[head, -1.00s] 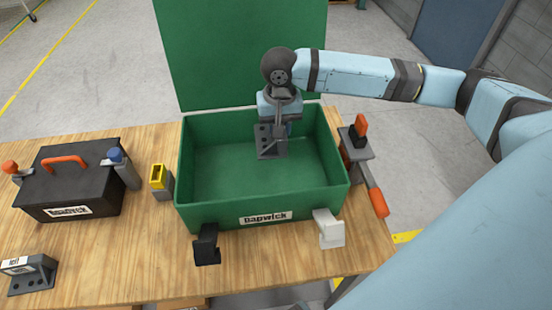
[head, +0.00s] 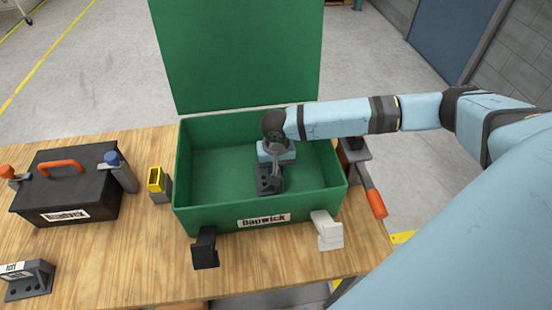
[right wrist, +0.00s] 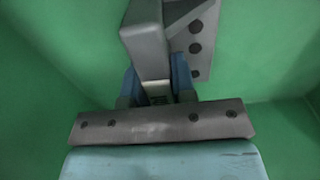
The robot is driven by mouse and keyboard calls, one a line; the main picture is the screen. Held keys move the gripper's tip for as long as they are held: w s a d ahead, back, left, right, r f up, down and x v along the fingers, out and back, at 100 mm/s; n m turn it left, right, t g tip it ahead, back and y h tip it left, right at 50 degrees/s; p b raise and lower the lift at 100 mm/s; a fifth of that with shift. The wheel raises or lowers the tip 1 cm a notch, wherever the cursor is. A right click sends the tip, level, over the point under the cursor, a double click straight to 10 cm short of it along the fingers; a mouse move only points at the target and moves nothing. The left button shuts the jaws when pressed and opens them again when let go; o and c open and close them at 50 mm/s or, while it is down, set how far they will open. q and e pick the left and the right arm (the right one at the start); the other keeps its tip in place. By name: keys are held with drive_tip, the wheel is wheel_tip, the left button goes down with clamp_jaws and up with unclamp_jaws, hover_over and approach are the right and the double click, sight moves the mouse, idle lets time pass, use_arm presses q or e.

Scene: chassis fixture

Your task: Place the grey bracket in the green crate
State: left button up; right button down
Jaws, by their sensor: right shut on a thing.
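The green crate (head: 215,221) stands open on the wooden table, its lid raised at the back. My right gripper (head: 273,168) reaches down into it from above, right of the middle. It is shut on the grey bracket (head: 270,184), which hangs below the jaws inside the crate walls. In the right wrist view, the bracket (right wrist: 196,45) shows a plate with holes, and its rib is between the blue fingertips of the gripper (right wrist: 157,85). Whether the bracket touches the crate floor cannot be told. My left gripper is not in view.
A black toolbox (head: 65,190) with an orange handle stands at left, near a yellow-topped block (head: 156,181). Another grey bracket-like piece (head: 30,284) with a white label lies front left.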

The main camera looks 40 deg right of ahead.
drive_tip(key=c, duration=0.9)
unclamp_jaws()
drive_tip(key=shift+c, duration=0.2)
drive_tip(key=shift+r, duration=0.2)
wheel_tip(320, 180, up, 12)
